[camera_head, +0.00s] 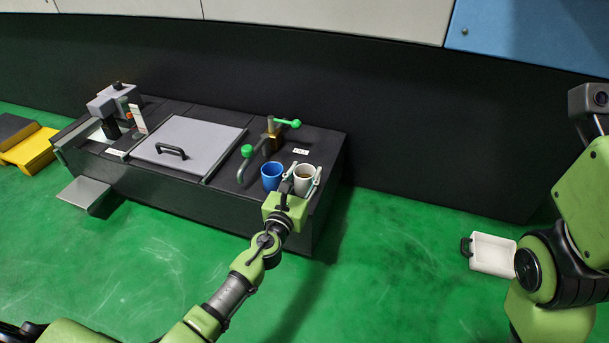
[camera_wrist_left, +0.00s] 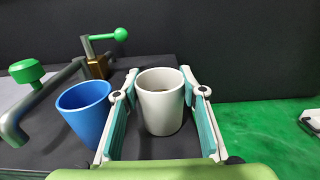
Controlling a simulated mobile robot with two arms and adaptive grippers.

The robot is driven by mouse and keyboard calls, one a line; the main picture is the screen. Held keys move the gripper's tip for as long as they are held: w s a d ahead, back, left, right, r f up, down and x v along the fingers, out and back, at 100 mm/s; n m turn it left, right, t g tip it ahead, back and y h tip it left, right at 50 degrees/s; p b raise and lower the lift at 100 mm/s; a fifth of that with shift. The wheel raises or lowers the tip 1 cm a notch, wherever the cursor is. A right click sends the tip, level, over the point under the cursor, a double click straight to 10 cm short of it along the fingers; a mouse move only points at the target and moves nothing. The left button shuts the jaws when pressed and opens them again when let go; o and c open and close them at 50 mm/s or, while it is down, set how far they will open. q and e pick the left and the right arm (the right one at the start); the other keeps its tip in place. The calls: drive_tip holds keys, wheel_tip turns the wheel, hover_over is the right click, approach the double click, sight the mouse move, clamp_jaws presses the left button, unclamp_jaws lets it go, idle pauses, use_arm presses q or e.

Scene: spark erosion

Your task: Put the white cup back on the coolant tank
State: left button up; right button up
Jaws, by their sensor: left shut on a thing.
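The white cup (camera_head: 304,180) is upright at the right end of the black coolant tank's top (camera_head: 325,148). My left gripper (camera_head: 304,178) is shut on it, with one finger on each side. In the left wrist view the white cup (camera_wrist_left: 160,102) sits between the pads of the left gripper (camera_wrist_left: 160,100), with something brownish inside. Its base is at or very close to the dark top; I cannot tell whether it touches. My right arm is at the right edge, but its gripper does not show.
A blue cup (camera_head: 271,176) stands just left of the white cup. Behind it are a brass valve with a green-knobbed lever (camera_head: 287,123) and a bent pipe with a green knob (camera_head: 247,151). A grey lid (camera_head: 190,140) lies further left. A dark wall rises behind.

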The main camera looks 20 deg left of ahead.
use_arm(q)
drive_tip(key=shift+f, duration=0.15)
drive_tip(key=o, duration=0.9)
drive_tip(key=shift+c, duration=0.2)
